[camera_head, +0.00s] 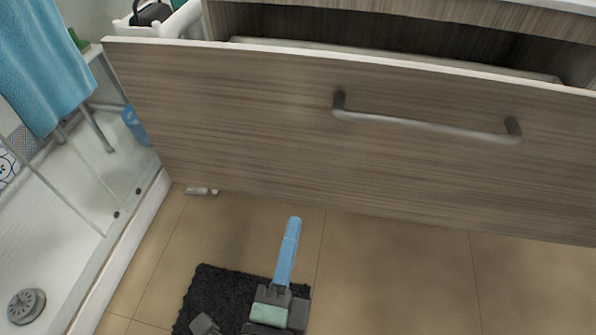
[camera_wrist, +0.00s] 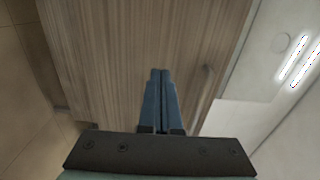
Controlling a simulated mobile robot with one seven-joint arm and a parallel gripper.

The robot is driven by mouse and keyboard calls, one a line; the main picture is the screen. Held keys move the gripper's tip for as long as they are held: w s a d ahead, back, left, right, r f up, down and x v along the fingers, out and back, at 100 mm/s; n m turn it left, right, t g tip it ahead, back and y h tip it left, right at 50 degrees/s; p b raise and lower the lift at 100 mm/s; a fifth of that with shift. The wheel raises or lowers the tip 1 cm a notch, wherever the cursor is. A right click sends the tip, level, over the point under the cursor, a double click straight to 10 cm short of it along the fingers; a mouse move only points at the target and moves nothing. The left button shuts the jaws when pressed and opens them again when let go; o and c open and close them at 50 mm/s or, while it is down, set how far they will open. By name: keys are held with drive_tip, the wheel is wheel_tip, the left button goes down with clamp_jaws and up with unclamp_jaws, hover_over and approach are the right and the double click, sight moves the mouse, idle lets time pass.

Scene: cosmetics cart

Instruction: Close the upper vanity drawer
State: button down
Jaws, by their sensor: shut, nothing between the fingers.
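The upper vanity drawer (camera_head: 240,120) has a wood-grain front and stands pulled out, with a dark gap between its top edge and the cabinet behind. Its grey bar handle (camera_head: 425,124) is on the right part of the front. My gripper (camera_head: 294,222) is below and in front of the drawer front in the head view, left of the handle, with blue fingers pressed together and empty. In the wrist view, my gripper (camera_wrist: 160,72) points toward a wood-grain panel (camera_wrist: 110,50). I cannot tell whether the fingertips touch it.
A shower tray (camera_head: 50,240) with a glass edge lies on the left, and a blue towel (camera_head: 40,60) hangs above it. A white basket (camera_head: 180,22) stands behind the drawer's left end. A dark mat (camera_head: 215,295) lies on the tiled floor (camera_head: 390,270), which is otherwise mostly clear.

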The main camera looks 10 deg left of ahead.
sight(311, 151)
drive_tip(key=w, duration=0.4)
drive_tip(key=w+p, duration=0.1)
drive_tip(key=w, duration=0.9)
drive_tip(key=shift+a+f, duration=0.2)
drive_tip(key=shift+a, duration=0.15)
